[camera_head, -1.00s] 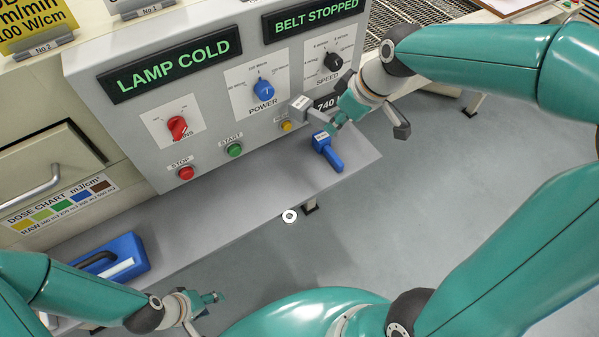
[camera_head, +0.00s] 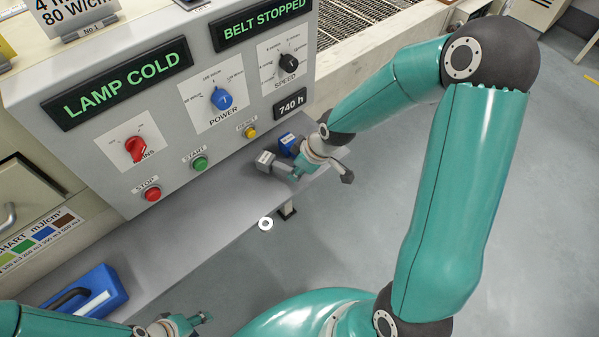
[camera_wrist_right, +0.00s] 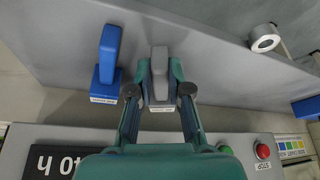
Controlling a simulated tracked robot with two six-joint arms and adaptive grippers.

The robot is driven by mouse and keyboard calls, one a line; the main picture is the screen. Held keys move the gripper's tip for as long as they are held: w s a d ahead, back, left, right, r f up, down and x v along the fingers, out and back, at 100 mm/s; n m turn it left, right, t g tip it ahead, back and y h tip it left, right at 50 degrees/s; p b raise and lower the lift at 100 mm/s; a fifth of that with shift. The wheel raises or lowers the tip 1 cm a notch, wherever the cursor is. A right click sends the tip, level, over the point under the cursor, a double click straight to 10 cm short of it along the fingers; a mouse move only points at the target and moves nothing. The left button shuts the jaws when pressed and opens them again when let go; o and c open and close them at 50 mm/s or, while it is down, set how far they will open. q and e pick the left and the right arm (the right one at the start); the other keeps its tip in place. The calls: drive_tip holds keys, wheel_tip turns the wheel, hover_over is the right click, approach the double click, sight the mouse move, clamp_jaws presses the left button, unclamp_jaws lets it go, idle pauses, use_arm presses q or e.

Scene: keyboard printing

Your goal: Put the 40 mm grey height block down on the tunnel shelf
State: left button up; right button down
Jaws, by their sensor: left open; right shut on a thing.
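The grey height block (camera_head: 264,160) is low over the right part of the grey tunnel shelf (camera_head: 192,225), below the yellow button. My right gripper (camera_head: 297,172) is shut on it. In the right wrist view the block (camera_wrist_right: 159,70) stands between my right fingertips (camera_wrist_right: 160,80), over the shelf (camera_wrist_right: 215,75). I cannot tell whether its underside touches the shelf. A blue height block (camera_head: 287,144) stands close beside it, partly behind my right gripper; it also shows in the right wrist view (camera_wrist_right: 107,60). My left gripper (camera_head: 205,318) is open and empty at the bottom, apart from the shelf.
The control panel (camera_head: 185,130) with its knobs and buttons rises behind the shelf. A white ring-shaped roll (camera_head: 265,224) is at the shelf's front edge. A blue case (camera_head: 90,292) with a black handle lies at the left. The middle of the shelf is clear.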

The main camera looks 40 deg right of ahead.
wheel_tip(320, 180, down, 2)
drive_tip(key=c, duration=1.1)
unclamp_jaws()
drive_tip(key=p+v, duration=0.1)
drive_tip(key=v, duration=1.1)
